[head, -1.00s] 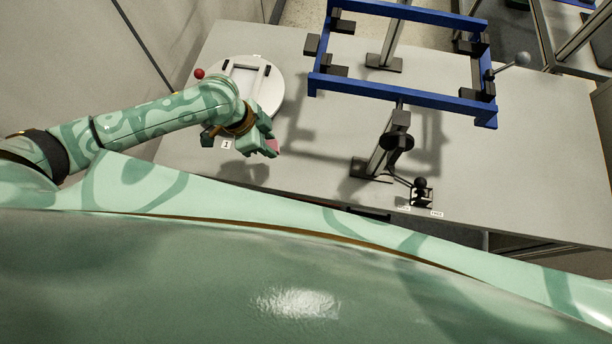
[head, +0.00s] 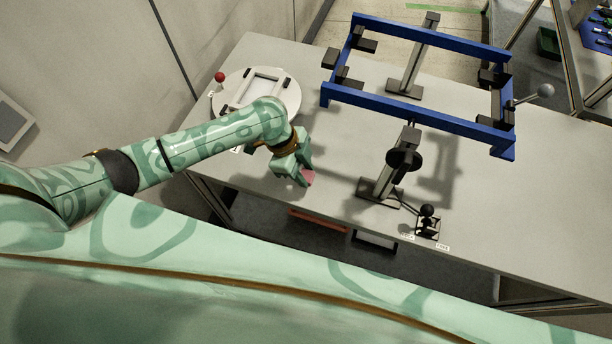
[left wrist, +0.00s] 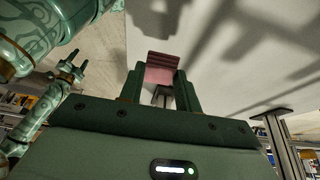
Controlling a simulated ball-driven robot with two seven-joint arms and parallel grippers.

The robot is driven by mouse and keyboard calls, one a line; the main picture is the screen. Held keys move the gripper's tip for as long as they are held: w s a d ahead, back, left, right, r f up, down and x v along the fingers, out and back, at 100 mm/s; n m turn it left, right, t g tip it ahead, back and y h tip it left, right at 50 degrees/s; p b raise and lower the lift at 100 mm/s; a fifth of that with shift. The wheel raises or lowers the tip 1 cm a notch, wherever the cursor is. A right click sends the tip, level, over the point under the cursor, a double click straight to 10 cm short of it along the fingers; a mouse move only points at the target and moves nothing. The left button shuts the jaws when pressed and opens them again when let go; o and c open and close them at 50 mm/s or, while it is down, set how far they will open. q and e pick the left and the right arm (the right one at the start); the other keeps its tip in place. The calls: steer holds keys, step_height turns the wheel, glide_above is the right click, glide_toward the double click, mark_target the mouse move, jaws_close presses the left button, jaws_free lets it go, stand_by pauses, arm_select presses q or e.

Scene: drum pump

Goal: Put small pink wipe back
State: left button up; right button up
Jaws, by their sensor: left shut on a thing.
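The small pink wipe (head: 308,177) is between the fingertips of my left gripper (head: 304,177). In the left wrist view the wipe (left wrist: 160,68) shows as a pink folded piece clamped between the two green fingers (left wrist: 160,85). The left gripper is shut on it and held near the front edge of the grey table (head: 330,205); whether the wipe touches the table I cannot tell. In the left wrist view, another green gripper (left wrist: 70,72) of mine shows at the left, its fingertips apart. My right gripper does not show in the head view.
A round white plate (head: 290,95) with a rectangular frame lies behind my left arm, beside a red ball knob (head: 219,77). A blue frame (head: 420,115) on grey posts stands at the centre right. A small black lever (head: 427,218) sits at the front edge.

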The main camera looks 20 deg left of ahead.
mark_target(305, 173)
arm_select(q)
steer(key=shift+w+f, duration=0.65)
steer(key=shift+f, duration=0.15)
steer(key=shift+w+f+b, duration=0.2)
steer(key=shift+f+b, duration=0.45)
steer(key=shift+f, duration=1)
steer(key=shift+f, duration=0.1)
steer(key=o, duration=0.9)
steer(key=shift+o, duration=0.2)
steer(key=shift+a+r, duration=0.1)
steer(key=shift+r, duration=0.25)
steer(key=p+v, duration=0.3)
steer(key=v, duration=0.8)
steer(key=shift+r, duration=0.3)
steer(key=shift+a, duration=0.1)
